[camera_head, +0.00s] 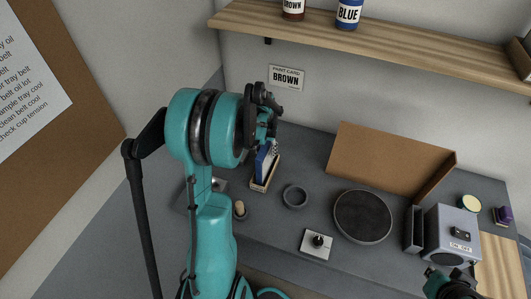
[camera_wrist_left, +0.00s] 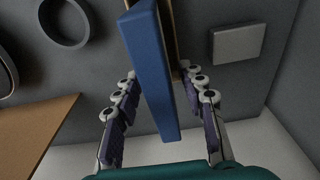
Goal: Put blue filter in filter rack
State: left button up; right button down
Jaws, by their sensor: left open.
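The blue filter (camera_head: 262,162) stands upright at the wooden filter rack (camera_head: 260,187) on the grey counter, and its lower part seems to sit inside the rack. My left gripper (camera_head: 269,140) is just above the filter. In the left wrist view the blue filter (camera_wrist_left: 150,65) lies between the two spread fingers of my left gripper (camera_wrist_left: 160,80), with gaps on both sides. A strip of the wooden rack (camera_wrist_left: 172,30) shows behind the filter. My right gripper (camera_head: 455,286) is at the lower right edge, and its fingers are unclear.
A grey ring (camera_head: 295,196), a dark round tray (camera_head: 363,216), a white switch plate (camera_head: 316,245) and a grey on-off machine (camera_head: 452,235) stand to the right. A brown cardboard panel (camera_head: 390,158) leans behind. A wooden shelf (camera_head: 400,46) overhangs the counter.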

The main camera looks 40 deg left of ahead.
pick_arm(q)
jog(key=r, duration=0.3)
jog(key=r+p, duration=0.1)
jog(key=r, duration=0.2)
jog(key=s+r, duration=0.1)
jog(key=r, duration=0.2)
jog(key=shift+d, duration=0.3)
jog(key=s+d+r+m+t, duration=0.1)
jog(key=s+d+r+t, duration=0.2)
jog(key=s+d, duration=0.3)
jog(key=s+d+r+m+t, duration=0.2)
jog(key=s+d, duration=0.4)
jog(key=d, duration=1.1)
jog(key=shift+s+r+m+t, duration=0.3)
jog(key=shift+s+r+t, duration=0.1)
jog(key=shift+r, duration=0.25)
notch_tip(320, 180, down, 12)
jog(key=b, duration=1.1)
jog(key=shift+r, duration=0.2)
